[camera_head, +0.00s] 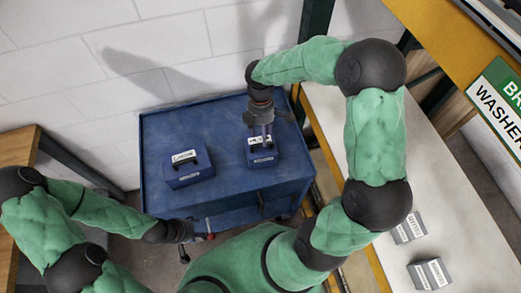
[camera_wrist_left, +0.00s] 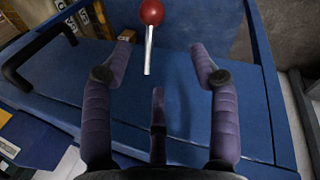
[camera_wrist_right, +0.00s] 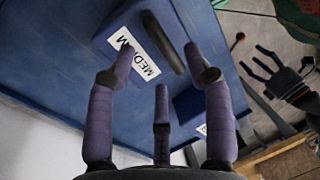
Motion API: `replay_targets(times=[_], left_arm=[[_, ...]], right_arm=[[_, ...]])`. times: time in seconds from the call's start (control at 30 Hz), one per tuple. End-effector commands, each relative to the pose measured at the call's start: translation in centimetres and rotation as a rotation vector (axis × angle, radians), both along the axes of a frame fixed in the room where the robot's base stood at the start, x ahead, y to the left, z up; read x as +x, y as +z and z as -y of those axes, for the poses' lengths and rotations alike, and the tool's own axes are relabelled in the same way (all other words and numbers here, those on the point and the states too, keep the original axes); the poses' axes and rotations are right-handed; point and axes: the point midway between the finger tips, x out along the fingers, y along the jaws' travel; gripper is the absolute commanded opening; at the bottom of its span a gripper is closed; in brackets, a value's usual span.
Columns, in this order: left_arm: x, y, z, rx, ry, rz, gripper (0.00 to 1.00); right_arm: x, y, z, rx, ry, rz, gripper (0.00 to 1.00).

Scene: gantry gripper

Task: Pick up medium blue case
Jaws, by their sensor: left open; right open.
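The medium blue case (camera_head: 264,156) sits on the blue cart top, on the right side. Its white label (camera_wrist_right: 140,50) reads "MEDIUM" in the right wrist view, where its dark handle (camera_wrist_right: 164,43) also shows. My right gripper (camera_head: 261,133) points down over this case, partly covering it. In the right wrist view its fingers (camera_wrist_right: 165,75) are spread, with nothing held; contact with the handle cannot be told. My left gripper (camera_head: 188,232) is open and empty at the cart's front edge; its spread fingers show in the left wrist view (camera_wrist_left: 165,65).
Another blue case (camera_head: 188,168) with a handle and white label stands left on the cart (camera_head: 225,200). A red knob on a metal rod (camera_wrist_left: 151,12) is near my left gripper. Grey labelled boxes (camera_head: 429,274) lie on the white bench at right. A wall stands behind the cart.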

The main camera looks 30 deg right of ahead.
Motion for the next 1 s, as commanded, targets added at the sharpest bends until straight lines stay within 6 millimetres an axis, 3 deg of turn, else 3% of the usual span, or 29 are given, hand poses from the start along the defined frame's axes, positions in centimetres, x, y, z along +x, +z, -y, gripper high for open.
replay_targets(times=[0.37,0.63,0.67,0.83,1.0], left_arm=[[0.0,-1.3,0.0,0.000,0.000,0.000,0.60],[0.0,-1.3,0.0,0.000,0.000,0.000,0.60],[0.0,-1.3,0.0,0.000,0.000,0.000,0.60],[0.0,-1.3,0.0,0.000,0.000,0.000,0.60],[0.0,-1.3,0.0,0.000,0.000,0.000,0.60]], right_arm=[[-1.1,-4.5,-0.2,0.001,0.000,-0.002,0.52],[-1.2,-4.8,-0.2,0.000,0.000,-0.001,0.52],[-1.2,-4.8,-0.2,0.000,0.000,-0.001,0.47],[-1.2,-4.8,-0.2,0.000,0.000,-0.001,0.00],[-1.1,-4.8,-0.2,0.001,0.000,0.001,0.00]])
